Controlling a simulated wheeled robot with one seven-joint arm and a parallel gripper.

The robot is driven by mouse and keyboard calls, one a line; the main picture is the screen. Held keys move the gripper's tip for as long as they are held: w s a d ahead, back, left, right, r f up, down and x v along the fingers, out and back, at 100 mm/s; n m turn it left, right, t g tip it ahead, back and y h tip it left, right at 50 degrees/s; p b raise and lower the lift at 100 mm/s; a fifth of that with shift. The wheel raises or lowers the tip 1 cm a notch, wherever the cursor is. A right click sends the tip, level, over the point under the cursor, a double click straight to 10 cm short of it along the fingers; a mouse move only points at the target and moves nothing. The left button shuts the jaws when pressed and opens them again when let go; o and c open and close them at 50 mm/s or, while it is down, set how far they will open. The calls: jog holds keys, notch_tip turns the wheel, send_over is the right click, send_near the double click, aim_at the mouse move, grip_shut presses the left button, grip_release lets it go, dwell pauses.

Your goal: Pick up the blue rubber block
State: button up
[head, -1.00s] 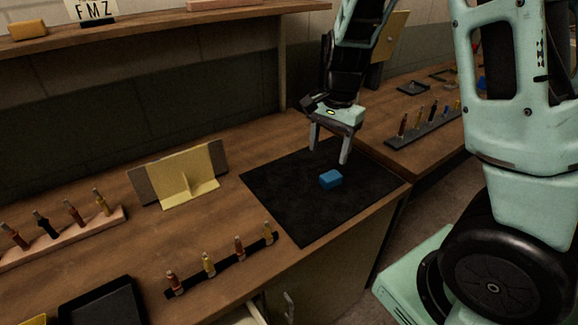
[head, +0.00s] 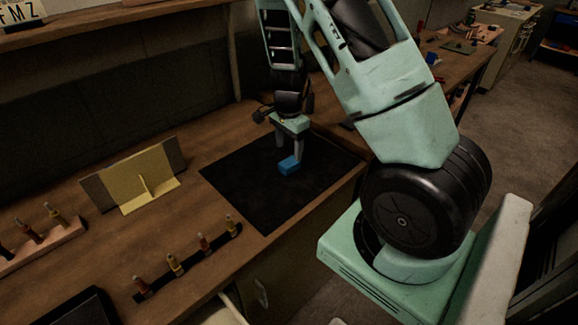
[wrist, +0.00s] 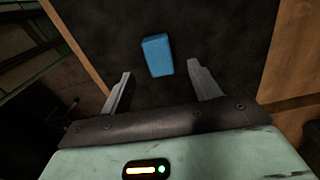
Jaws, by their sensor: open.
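The blue rubber block (head: 289,165) lies on the black mat (head: 257,203) on the wooden bench. My gripper (head: 290,150) is open and points down just behind the block in the head view, with its fingers close to it. In the wrist view the block (wrist: 157,55) lies beyond the fingertips of my gripper (wrist: 160,76), roughly centred between the two fingers. Nothing is held. I cannot tell the exact height of the fingertips above the mat.
A yellow angled part (head: 145,186) stands on the bench left of the mat. A dark strip with several small tools (head: 188,262) lies at the front left. A black tray (head: 82,308) is at the lower left. The mat around the block is clear.

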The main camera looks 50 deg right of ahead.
aim_at(290, 162)
jog(key=shift+s+f+p, duration=0.1)
jog(key=shift+f+p, duration=0.2)
jog(key=shift+f, duration=2.75)
jog(key=c, duration=1.1)
